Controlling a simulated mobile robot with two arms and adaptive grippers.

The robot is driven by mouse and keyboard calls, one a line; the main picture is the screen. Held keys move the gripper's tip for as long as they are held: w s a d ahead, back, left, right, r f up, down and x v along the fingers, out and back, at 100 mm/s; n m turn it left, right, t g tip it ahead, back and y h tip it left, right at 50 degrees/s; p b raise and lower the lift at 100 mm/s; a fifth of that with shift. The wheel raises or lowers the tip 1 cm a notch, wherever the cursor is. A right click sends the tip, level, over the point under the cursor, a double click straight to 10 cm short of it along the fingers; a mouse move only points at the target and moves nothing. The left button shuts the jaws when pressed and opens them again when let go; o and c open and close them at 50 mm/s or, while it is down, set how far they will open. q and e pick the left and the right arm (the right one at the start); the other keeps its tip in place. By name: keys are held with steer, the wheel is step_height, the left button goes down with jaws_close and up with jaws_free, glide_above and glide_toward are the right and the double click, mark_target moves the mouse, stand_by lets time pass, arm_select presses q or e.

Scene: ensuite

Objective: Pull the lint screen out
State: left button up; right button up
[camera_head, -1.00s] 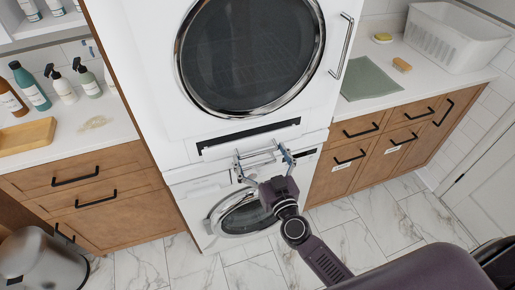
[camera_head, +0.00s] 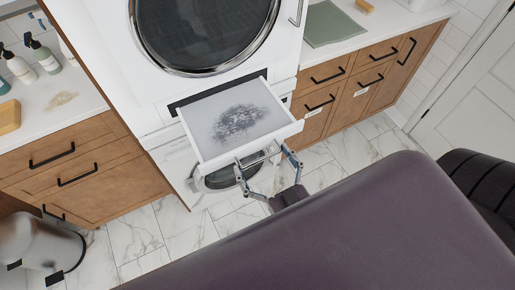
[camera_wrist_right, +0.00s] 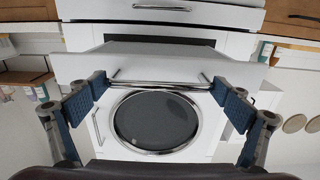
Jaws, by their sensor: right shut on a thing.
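The lint screen (camera_head: 205,145) stands out as a flat white tray from a dark slot (camera_head: 195,98) in the white machine, below its upper round door. A dark grey patch of lint (camera_head: 238,122) lies on it. My right gripper (camera_head: 262,161) is at the bar handle on the screen's front edge. In the right wrist view, my right gripper (camera_wrist_right: 160,88) has one finger at each end of the metal bar handle (camera_wrist_right: 150,82), shut on it. The white front of the screen (camera_wrist_right: 160,64) is just beyond. My left gripper is not in view.
A lower round door (camera_head: 225,178) sits under the screen. Wooden cabinets with black handles stand left (camera_head: 85,165) and right (camera_head: 350,90). A metal bin (camera_head: 40,245) stands at lower left. Marble floor (camera_head: 150,235) is clear in front. My purple arm fills the lower right.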

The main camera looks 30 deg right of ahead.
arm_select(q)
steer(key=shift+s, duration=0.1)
arm_select(e)
steer(key=shift+d, duration=0.1)
steer(key=o, duration=1.4)
steer(key=shift+c, duration=0.2)
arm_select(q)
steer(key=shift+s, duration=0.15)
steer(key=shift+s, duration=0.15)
arm_select(e)
steer(key=shift+s, duration=0.1)
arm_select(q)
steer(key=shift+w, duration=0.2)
arm_select(e)
steer(key=s, duration=1.2)
steer(key=shift+d, duration=0.2)
steer(key=shift+w, duration=0.1)
